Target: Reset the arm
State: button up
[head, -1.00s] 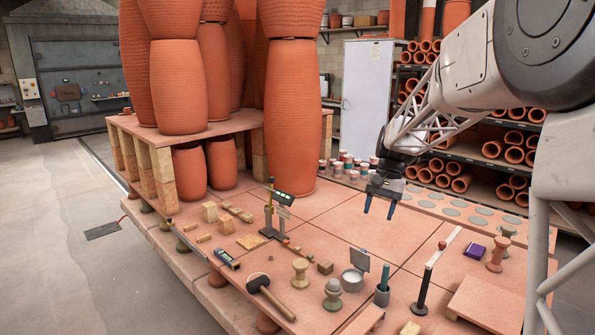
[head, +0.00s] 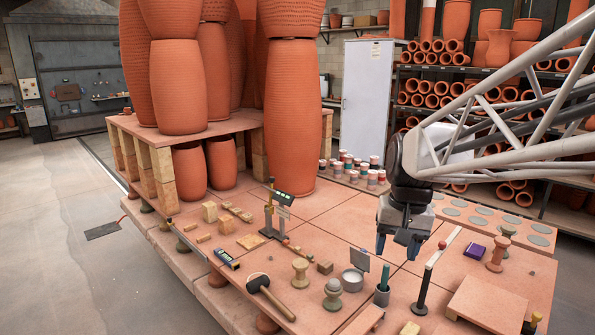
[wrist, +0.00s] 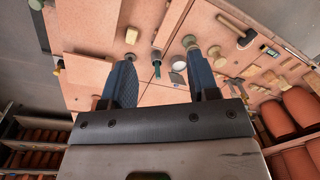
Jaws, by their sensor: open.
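My gripper (head: 397,246) hangs over the right half of the tiled table (head: 345,222) in the head view. Its fingers point down and are apart, with nothing between them. In the wrist view my gripper (wrist: 162,88) shows its two blue fingers spread over the table. A green-handled tool in a small cup (wrist: 157,68) shows between them, farther off and below. My arm reaches in from the right side of the head view.
A mallet (head: 265,290) lies front left. Tall clay pots (head: 292,120) rise behind.

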jog(key=s+f+n+t, duration=0.1)
jog(key=s+f, duration=0.1)
jog(key=s, duration=0.7)
jog(key=s+f+n+t+h, duration=0.1)
jog(key=s+f, duration=0.2)
jog(key=s, duration=0.7)
jog(key=shift+a+f, duration=0.2)
jog(key=shift+a, duration=0.2)
